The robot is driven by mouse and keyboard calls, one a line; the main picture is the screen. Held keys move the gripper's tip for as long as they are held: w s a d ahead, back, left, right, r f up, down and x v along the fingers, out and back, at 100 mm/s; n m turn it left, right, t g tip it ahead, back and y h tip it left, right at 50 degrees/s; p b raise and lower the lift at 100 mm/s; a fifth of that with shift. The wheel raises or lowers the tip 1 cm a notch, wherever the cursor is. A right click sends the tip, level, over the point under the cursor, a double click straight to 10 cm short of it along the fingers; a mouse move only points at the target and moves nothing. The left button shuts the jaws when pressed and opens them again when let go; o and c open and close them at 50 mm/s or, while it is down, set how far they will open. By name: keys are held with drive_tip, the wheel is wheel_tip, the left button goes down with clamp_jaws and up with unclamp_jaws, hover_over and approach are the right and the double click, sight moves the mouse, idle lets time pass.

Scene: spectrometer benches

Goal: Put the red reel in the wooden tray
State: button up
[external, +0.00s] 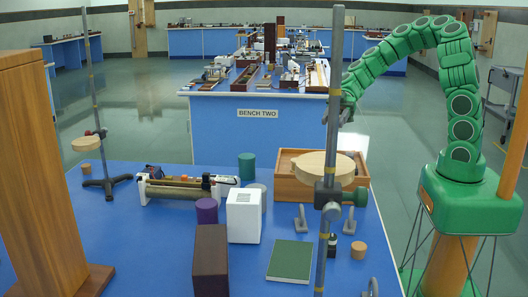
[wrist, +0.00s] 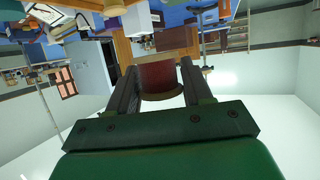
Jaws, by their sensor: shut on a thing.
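My gripper (wrist: 158,75) is shut on a dark red reel (wrist: 160,80), which sits between its two fingers in the wrist view. In the external view the end of my arm hangs at the right of the bench, partly behind a grey rod, and I cannot make out the reel there. The wooden tray (external: 287,184) stands at the back right of the near blue bench. A round wooden disc on the rod hides part of the tray and its inside.
The grey rod (external: 336,90) with its wooden disc (external: 325,165) rises in front of the tray. A white box (external: 244,215), a purple cylinder (external: 207,211), a green cylinder (external: 247,166) and a green book (external: 290,261) stand or lie nearby. Bench two (external: 255,140) is behind.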

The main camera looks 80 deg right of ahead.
drive_tip(key=w+f, duration=0.2)
drive_tip(key=w, duration=0.1)
drive_tip(key=w+f, duration=0.5)
drive_tip(key=w, duration=0.2)
drive_tip(key=shift+w+d+f, duration=0.1)
drive_tip(key=shift+d+f, duration=0.05)
drive_tip(key=shift+d, duration=0.1)
drive_tip(key=shift+w+f, duration=0.65)
drive_tip(key=shift+f, duration=0.1)
drive_tip(key=shift+w+f, duration=0.15)
drive_tip(key=shift+f, duration=0.1)
drive_tip(key=shift+d+f, duration=0.1)
drive_tip(key=shift+f, duration=1.25)
drive_tip(key=shift+f, duration=0.15)
drive_tip(key=o, duration=1)
